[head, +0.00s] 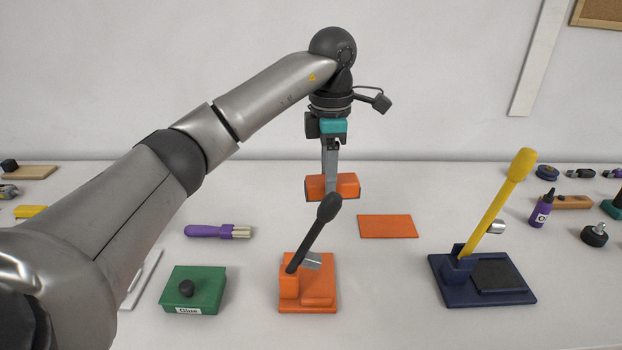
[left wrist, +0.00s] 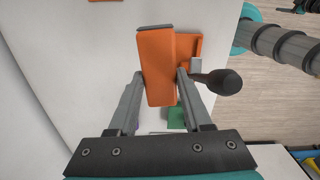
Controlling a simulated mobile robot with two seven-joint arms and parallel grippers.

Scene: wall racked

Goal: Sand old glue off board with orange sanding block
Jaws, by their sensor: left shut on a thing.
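My left gripper (head: 331,172) points down and is shut on the orange sanding block (head: 347,185). The block appears raised above the table, behind the orange lever press in the head view. In the left wrist view the block (left wrist: 158,70) sits between the two fingers of the gripper (left wrist: 160,82), with a dark strip along its far end. A flat orange sheet (head: 388,226) lies on the table to the right of the block. I cannot make out a board with old glue; a pale flat piece (head: 143,278) is partly hidden behind my left arm. My right gripper is not in view.
The orange press (head: 307,293) with its raised black lever stands in front of the block. A green box labelled Glue (head: 205,283), a purple-handled brush (head: 205,231), and a navy press (head: 450,285) with a yellow lever stand around. Bare table lies around the orange sheet.

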